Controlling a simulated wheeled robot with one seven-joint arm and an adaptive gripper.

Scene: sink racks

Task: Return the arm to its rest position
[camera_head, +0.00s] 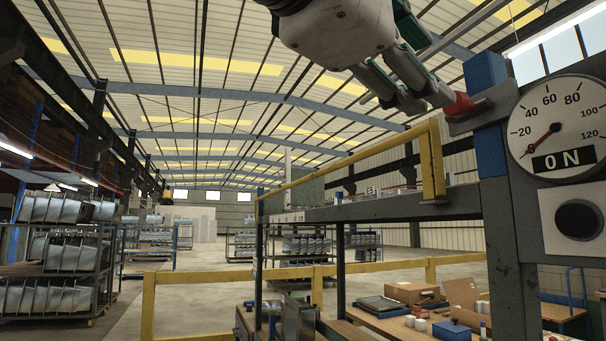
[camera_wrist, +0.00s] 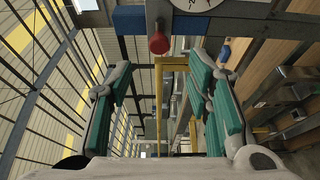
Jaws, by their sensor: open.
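My gripper (camera_head: 426,99) is at the top of the head view, with its fingers pointing right and down toward a red knob (camera_head: 461,104). The knob sits on the end of a grey arm by the blue part of a post. In the wrist view, my gripper (camera_wrist: 162,75) is open, with green pads spread apart and nothing between them. The red knob (camera_wrist: 159,43) shows beyond the fingertips, roughly centred. In the head view the fingertips look very close to the knob; I cannot tell whether they touch.
A yellow rail (camera_head: 433,160) stands on a grey shelf (camera_head: 385,206) below my gripper. Racks (camera_head: 60,251) stand at left; open floor lies mid-hall.

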